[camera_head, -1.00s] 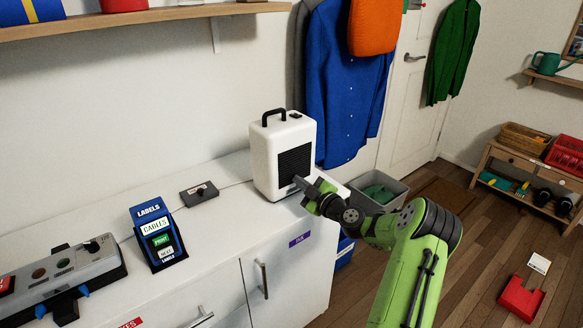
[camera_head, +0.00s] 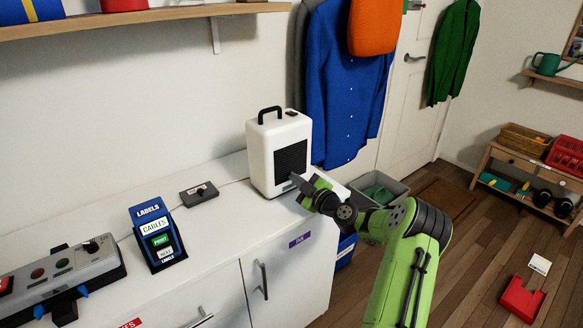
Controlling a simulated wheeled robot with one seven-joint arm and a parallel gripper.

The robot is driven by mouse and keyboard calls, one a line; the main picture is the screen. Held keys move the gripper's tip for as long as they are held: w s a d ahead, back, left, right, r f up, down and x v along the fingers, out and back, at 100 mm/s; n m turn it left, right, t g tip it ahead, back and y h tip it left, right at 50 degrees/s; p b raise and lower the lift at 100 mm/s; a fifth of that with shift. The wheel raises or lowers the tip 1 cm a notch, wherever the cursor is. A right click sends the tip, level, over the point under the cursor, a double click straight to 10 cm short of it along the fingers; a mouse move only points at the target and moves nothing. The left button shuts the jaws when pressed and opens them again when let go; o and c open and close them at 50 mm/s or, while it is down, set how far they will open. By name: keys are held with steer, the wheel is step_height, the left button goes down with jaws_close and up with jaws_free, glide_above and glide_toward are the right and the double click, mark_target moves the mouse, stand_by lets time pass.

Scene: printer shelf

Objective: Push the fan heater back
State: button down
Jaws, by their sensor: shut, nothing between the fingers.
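The white fan heater (camera_head: 264,150) stands upright on the white cabinet top near its right end. It has a black handle on top and a black grille on its front. My gripper (camera_head: 296,180) is shut and empty, with its tips at the lower part of the heater's front. The tips appear to touch the grille area, but the exact contact is hard to tell.
A small dark box with a knob (camera_head: 198,193) lies left of the heater. A blue label holder (camera_head: 157,235) and a grey control panel (camera_head: 62,278) stand farther left. The wall is close behind the heater. A blue jacket (camera_head: 350,80) hangs to its right.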

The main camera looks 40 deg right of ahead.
steer(key=shift+w, duration=0.7)
steer(key=shift+w+a+r, duration=0.15)
steer(key=shift+r, duration=0.1)
steer(key=shift+s+f, duration=0.2)
steer(key=shift+s, duration=0.45)
steer(key=shift+s+d, duration=0.2)
steer(key=shift+s, duration=2.55)
